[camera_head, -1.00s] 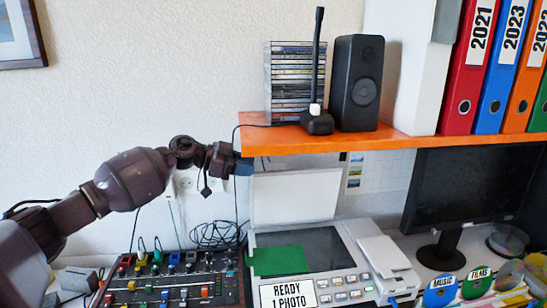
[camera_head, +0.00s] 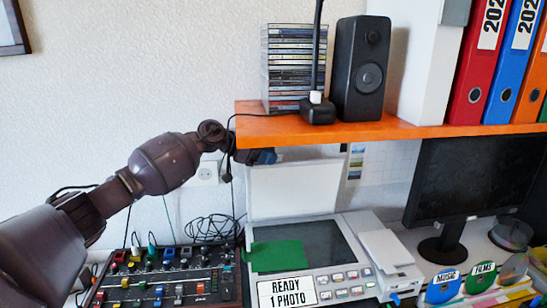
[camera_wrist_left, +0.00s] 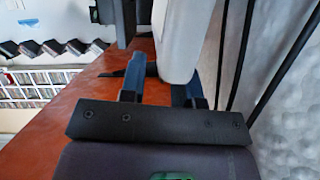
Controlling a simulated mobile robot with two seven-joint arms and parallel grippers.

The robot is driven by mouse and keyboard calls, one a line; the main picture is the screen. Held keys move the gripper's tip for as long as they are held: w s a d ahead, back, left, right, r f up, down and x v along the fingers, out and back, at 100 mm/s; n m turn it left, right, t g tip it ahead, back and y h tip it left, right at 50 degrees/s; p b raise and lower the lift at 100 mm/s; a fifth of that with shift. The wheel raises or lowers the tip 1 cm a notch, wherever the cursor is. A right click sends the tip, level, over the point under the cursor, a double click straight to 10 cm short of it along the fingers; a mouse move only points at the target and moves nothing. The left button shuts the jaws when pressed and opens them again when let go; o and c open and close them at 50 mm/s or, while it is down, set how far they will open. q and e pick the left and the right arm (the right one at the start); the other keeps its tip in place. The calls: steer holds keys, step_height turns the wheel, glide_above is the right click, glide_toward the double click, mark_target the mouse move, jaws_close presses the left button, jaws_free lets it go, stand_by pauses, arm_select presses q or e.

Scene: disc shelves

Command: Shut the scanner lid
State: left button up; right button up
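The scanner (camera_head: 340,230) stands on the desk with its pale lid (camera_head: 293,190) raised upright at the back. A green sheet (camera_head: 277,255) covers the left part of its dark glass. A sign on its front reads "READY 1 PHOTO". My left gripper (camera_head: 268,156) is at the lid's upper left corner, just under the orange shelf's edge. In the left wrist view its two blue-tipped fingers (camera_wrist_left: 162,82) are apart, with a white slab, apparently the lid's edge (camera_wrist_left: 180,40), between them. I cannot tell whether they touch it. My right gripper is not in view.
The orange shelf (camera_head: 400,131) hangs close above, bearing a disc stack (camera_head: 290,65), a speaker (camera_head: 361,70) and a black antenna-like device (camera_head: 317,108). A mixer (camera_head: 165,285) is left of the scanner. A monitor (camera_head: 465,180) stands to the right. Cables hang by the wall.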

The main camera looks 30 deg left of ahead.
arm_select(q)
steer(key=shift+x, duration=0.9)
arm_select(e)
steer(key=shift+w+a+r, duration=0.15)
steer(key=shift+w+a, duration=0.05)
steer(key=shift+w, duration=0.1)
arm_select(q)
jaws_close()
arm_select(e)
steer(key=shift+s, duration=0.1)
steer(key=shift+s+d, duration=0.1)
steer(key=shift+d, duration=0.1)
arm_select(q)
steer(key=shift+s, duration=0.2)
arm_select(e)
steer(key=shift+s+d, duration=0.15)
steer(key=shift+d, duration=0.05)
